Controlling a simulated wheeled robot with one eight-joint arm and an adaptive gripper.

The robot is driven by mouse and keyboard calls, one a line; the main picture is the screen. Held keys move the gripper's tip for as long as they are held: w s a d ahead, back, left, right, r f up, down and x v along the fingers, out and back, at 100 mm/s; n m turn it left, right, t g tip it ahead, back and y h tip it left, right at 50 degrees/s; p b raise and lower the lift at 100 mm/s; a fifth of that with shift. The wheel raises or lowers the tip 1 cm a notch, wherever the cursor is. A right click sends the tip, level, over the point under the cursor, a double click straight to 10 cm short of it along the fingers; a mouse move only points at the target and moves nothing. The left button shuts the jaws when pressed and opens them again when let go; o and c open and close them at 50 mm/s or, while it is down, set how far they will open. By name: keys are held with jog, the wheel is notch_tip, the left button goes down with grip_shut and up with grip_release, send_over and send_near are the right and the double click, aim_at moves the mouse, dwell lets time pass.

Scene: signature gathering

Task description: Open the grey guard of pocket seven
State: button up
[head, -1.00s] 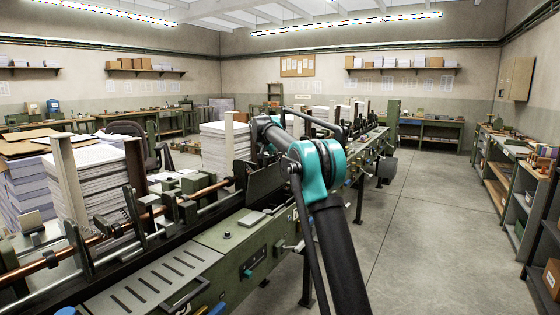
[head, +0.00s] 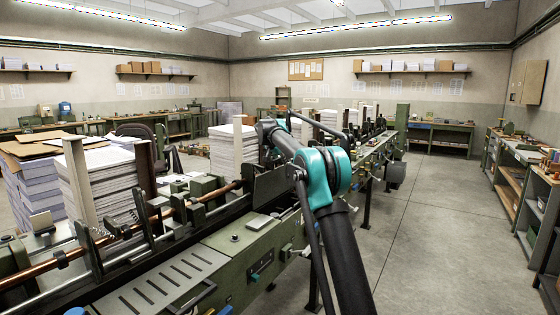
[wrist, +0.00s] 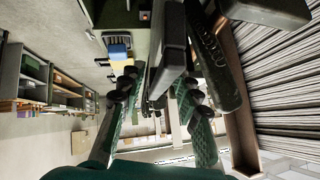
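My gripper (wrist: 157,88) shows in the wrist view with its two green, dark-padded fingers apart and open. A dark grey plate-like part (wrist: 172,45) of the machine lies close by, in front of and between the fingers. I cannot tell whether a finger touches it. In the head view my arm reaches over the long green gathering machine (head: 225,240), and its links hide the gripper. A dark grey plate (head: 269,186) stands upright on the machine beside my arm. I cannot tell which pocket is seven, or whether this plate is its guard.
Tall paper stacks (head: 100,190) stand along the machine's left side, with another stack (head: 225,152) farther on. A copper-coloured rod (head: 190,205) runs along the machine. The floor aisle (head: 430,220) to the right is clear, up to shelving (head: 520,190) at the right wall.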

jog(key=shift+s, duration=0.1)
jog(key=v, duration=1.2)
jog(key=s+d+f+n+g, duration=0.1)
jog(key=s+d+f, duration=0.3)
jog(key=s+f, duration=0.3)
jog(key=s+d+f+n+g+y, duration=0.15)
jog(key=s+d+f, duration=0.3)
jog(key=s, duration=0.45)
jog(key=s+d+f+n, duration=0.1)
jog(key=s+d+f, duration=0.3)
jog(key=s+f, duration=0.3)
jog(key=s+d+f+n, duration=0.1)
jog(key=s+f, duration=0.6)
jog(key=s, duration=0.4)
jog(key=s+d+f+n+g+y, duration=0.1)
jog(key=s+f+n, duration=0.1)
jog(key=s+f, duration=0.4)
jog(key=s+d+f+n+g+y, duration=0.1)
jog(key=s+f, duration=0.6)
jog(key=s, duration=1)
jog(key=shift+f+n, duration=0.3)
jog(key=shift+n, duration=0.15)
jog(key=shift+w, duration=0.1)
